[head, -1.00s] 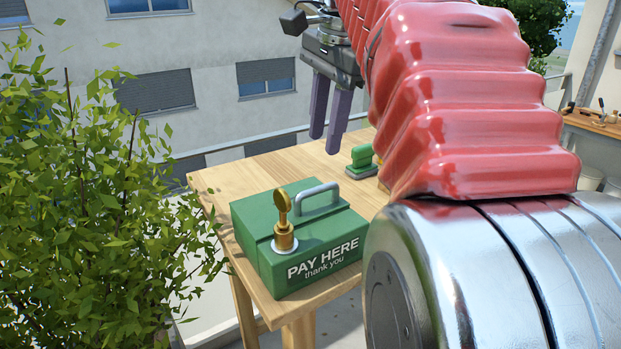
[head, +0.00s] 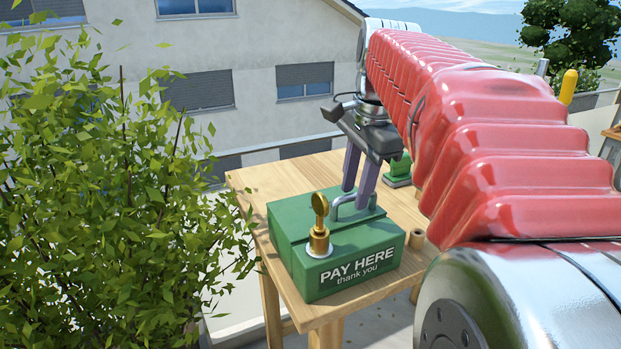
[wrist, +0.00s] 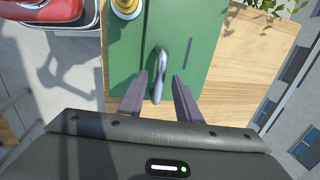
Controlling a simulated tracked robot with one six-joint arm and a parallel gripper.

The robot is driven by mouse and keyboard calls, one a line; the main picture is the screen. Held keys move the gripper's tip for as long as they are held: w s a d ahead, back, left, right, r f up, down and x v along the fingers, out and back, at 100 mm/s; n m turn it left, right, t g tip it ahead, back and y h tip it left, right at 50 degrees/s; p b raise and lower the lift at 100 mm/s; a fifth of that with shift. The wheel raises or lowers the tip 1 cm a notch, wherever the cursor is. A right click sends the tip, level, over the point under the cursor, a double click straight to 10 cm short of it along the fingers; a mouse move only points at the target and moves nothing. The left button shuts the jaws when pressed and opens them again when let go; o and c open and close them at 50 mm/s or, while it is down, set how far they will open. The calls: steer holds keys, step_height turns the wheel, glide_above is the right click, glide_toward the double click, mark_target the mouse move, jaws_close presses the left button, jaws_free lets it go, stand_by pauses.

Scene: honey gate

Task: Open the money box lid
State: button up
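The green money box (head: 345,272) stands on the wooden table, with "PAY HERE thank you" on its front and its lid closed. A grey metal handle (head: 338,205) arches over the lid. A brass key (head: 320,213) stands upright in a lock at the front left of the lid. My gripper (head: 357,200) is open, its two purple fingers pointing down at the handle. In the wrist view the handle (wrist: 160,72) lies between the open fingers (wrist: 158,88), with gaps on both sides. The box lid (wrist: 200,40) and the brass lock (wrist: 127,8) also show there.
The wooden table (head: 255,185) has bare room at the back left. A leafy bush (head: 110,200) crowds the left side.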

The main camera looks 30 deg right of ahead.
jaws_close()
stand_by(0.3)
stand_by(0.4)
